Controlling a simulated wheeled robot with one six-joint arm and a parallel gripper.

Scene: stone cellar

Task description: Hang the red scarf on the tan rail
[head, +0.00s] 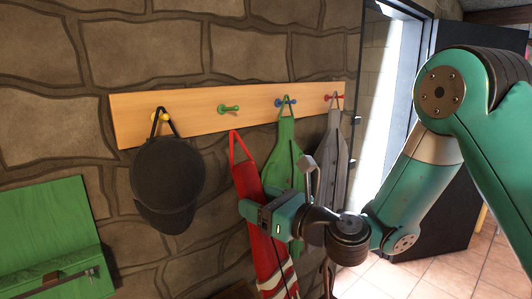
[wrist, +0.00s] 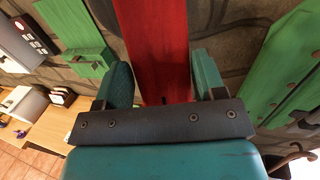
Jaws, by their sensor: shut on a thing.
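The red scarf (head: 246,170) hangs upright from my gripper (head: 256,208), with a red loop at its top and white stripes near its bottom. My gripper is shut on its upper part; the wrist view shows the red cloth (wrist: 155,45) between the two fingers (wrist: 163,80). The tan rail (head: 190,100) runs along the stone wall with a yellow, a green, a blue and a red peg. The green peg (head: 228,109) is bare. The scarf's loop is just below it and to its right, apart from it in the picture. My gripper hides part of the scarf.
A dark cap (head: 167,180) hangs on the yellow peg, a green scarf-like item (head: 284,150) on the blue peg, and a grey one (head: 333,140) on the red peg. The green one is close to the red scarf's right.

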